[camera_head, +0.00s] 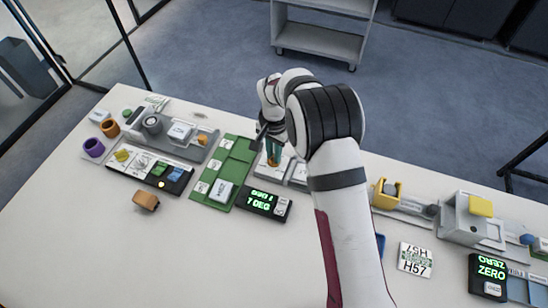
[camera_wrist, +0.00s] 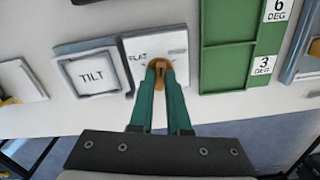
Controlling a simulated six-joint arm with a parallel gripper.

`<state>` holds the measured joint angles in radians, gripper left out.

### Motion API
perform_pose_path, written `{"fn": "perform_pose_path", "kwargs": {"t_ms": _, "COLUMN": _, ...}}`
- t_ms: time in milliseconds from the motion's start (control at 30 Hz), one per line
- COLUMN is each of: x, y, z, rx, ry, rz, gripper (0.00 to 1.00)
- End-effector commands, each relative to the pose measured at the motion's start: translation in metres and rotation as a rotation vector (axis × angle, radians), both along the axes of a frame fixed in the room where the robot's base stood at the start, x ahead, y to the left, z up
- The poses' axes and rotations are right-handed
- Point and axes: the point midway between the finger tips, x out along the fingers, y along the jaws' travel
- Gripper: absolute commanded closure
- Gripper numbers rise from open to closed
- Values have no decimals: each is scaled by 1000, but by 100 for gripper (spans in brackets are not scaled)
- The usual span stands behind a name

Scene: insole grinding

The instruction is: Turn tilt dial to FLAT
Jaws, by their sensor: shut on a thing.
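The tilt dial (camera_wrist: 159,67) is a small orange-brown knob on a white plate (camera_wrist: 176,45), with the printed word FLAT (camera_wrist: 138,57) just to its left in the wrist view. My gripper (camera_wrist: 160,72) has its two teal fingers shut on the dial from either side. A plate marked TILT (camera_wrist: 93,76) lies to the left of it. In the head view the dial (camera_head: 273,163) shows between my gripper's fingers (camera_head: 273,150). I cannot tell which way the dial points.
A green board (camera_wrist: 226,45) with 6 DEG and 3 DEG labels lies right beside the dial plate in the wrist view. A black display (camera_head: 264,203) reading 7 DEG stands in front. A small orange-brown block (camera_head: 146,200) lies at left. The front left table is clear.

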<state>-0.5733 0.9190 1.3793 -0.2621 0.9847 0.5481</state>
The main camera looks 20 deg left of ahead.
Motion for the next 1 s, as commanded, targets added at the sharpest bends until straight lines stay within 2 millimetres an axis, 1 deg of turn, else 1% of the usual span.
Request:
{"fn": "perform_pose_path", "kwargs": {"t_ms": 100, "x": 0, "y": 0, "z": 0, "rx": 0, "ry": 0, "rz": 337, "gripper": 100}}
{"fn": "perform_pose_path", "kwargs": {"t_ms": 200, "x": 0, "y": 0, "z": 0, "rx": 0, "ry": 0, "rz": 601, "gripper": 100}}
{"fn": "perform_pose_path", "kwargs": {"t_ms": 233, "x": 0, "y": 0, "z": 0, "rx": 0, "ry": 0, "rz": 659, "gripper": 100}}
{"fn": "perform_pose_path", "kwargs": {"t_ms": 333, "x": 0, "y": 0, "z": 0, "rx": 0, "ry": 0, "rz": 767, "gripper": 100}}
{"fn": "perform_pose_path", "kwargs": {"t_ms": 567, "x": 0, "y": 0, "z": 0, "rx": 0, "ry": 0, "rz": 782, "gripper": 100}}
{"fn": "perform_pose_path", "kwargs": {"t_ms": 600, "x": 0, "y": 0, "z": 0, "rx": 0, "ry": 0, "rz": 809, "gripper": 100}}
{"fn": "perform_pose_path", "kwargs": {"t_ms": 667, "x": 0, "y": 0, "z": 0, "rx": 0, "ry": -1, "rz": 924, "gripper": 100}}
{"fn": "perform_pose_path", "kwargs": {"t_ms": 700, "x": 0, "y": 0, "z": 0, "rx": 0, "ry": -1, "rz": 1021, "gripper": 100}}
{"fn": "perform_pose_path", "kwargs": {"t_ms": 800, "x": 0, "y": 0, "z": 0, "rx": 0, "ry": -1, "rz": 1215, "gripper": 100}}
{"fn": "perform_pose_path", "kwargs": {"t_ms": 833, "x": 0, "y": 0, "z": 0, "rx": 0, "ry": -1, "rz": 1236, "gripper": 83}}
{"fn": "perform_pose_path", "kwargs": {"t_ms": 900, "x": 0, "y": 0, "z": 0, "rx": 0, "ry": 0, "rz": 1230, "gripper": 71}}
{"fn": "perform_pose_path", "kwargs": {"t_ms": 933, "x": 0, "y": 0, "z": 0, "rx": 0, "ry": 0, "rz": 1229, "gripper": 65}}
{"fn": "perform_pose_path", "kwargs": {"t_ms": 967, "x": 0, "y": 0, "z": 0, "rx": 0, "ry": 0, "rz": 1229, "gripper": 62}}
{"fn": "perform_pose_path", "kwargs": {"t_ms": 1000, "x": 0, "y": 0, "z": 0, "rx": 0, "ry": 0, "rz": 1229, "gripper": 62}}
